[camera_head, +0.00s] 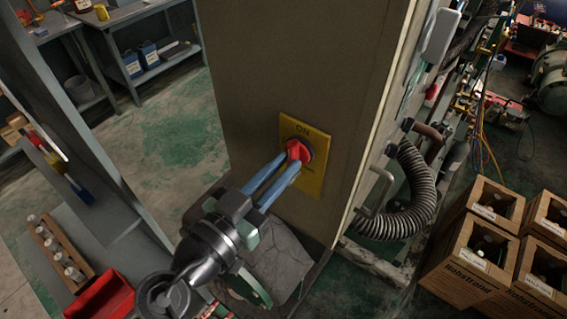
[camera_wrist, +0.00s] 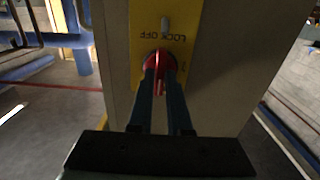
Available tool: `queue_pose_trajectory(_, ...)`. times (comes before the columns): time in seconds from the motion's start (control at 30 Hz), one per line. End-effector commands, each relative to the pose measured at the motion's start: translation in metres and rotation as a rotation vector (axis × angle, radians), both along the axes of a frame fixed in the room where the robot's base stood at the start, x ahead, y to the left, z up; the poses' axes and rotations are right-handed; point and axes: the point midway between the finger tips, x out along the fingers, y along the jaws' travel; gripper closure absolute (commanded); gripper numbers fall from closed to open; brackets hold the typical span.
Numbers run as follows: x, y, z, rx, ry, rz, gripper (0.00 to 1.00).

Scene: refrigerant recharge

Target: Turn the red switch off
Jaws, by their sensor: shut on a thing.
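The red switch (camera_head: 296,152) is a rotary knob on a yellow plate (camera_head: 315,183) fixed to the side of a tall grey-brown cabinet (camera_head: 290,60). The word "ON" shows at the plate's top in the head view. In the wrist view the red switch (camera_wrist: 158,60) sits below upside-down "LOCK OFF" lettering on the yellow plate (camera_wrist: 180,20). My gripper (camera_head: 283,166) reaches the switch from the lower left, and its two blue fingers are shut on the red handle. The fingers (camera_wrist: 160,78) hide part of the knob. The handle's exact angle is hard to tell.
A ribbed grey hose (camera_head: 413,195) and a metal handle (camera_head: 376,190) stick out right of the cabinet. Wooden crates (camera_head: 470,250) stand at the lower right. A shelf unit (camera_head: 150,50) stands behind at the upper left. A red bin (camera_head: 102,298) is at the lower left.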

Motion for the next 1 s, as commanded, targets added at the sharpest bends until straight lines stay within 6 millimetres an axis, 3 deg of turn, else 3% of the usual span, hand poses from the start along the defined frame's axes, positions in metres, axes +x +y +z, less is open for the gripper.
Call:
queue_pose_trajectory(0.23,-0.0001,0.0012,0.0008,-0.040,0.033,0.003,1.00)
queue_pose_trajectory(0.63,-0.0002,0.0010,0.0008,-0.297,0.217,0.003,1.00)
queue_pose_trajectory(1.0,-0.0002,0.0011,-0.0007,-0.321,0.234,0.003,1.00)
